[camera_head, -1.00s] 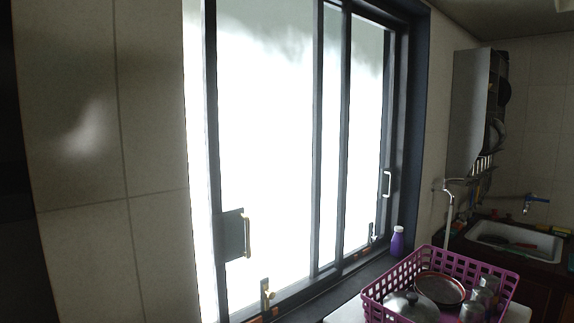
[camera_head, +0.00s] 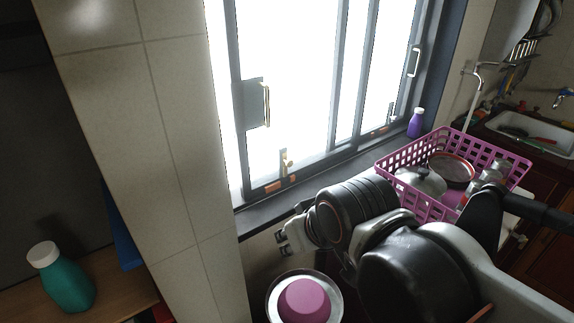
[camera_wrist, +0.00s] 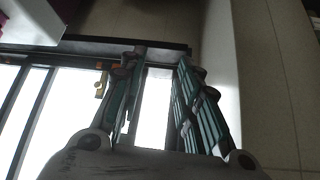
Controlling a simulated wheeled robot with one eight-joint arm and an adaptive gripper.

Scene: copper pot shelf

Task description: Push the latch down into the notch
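A brass latch (camera_head: 285,162) is mounted upright low on the dark frame of the bright sliding window. Orange pieces (camera_head: 273,187) sit on the bottom rail below it; I cannot make out the notch itself. A second small latch (camera_head: 392,113) is farther right on the window. My gripper (camera_head: 284,241) is below and in front of the window sill, apart from the latch. In the wrist view my gripper (camera_wrist: 160,92) is open with nothing between its fingers. The brass latch (camera_wrist: 101,86) shows there just left of the left finger.
A window handle (camera_head: 266,104) is above and left of the latch. A pink basket (camera_head: 398,157) of cookware and a purple bottle (camera_head: 416,123) stand to the right. A pot with a pink bowl (camera_head: 304,300) lies below my gripper. A teal bottle (camera_head: 66,283) stands far left.

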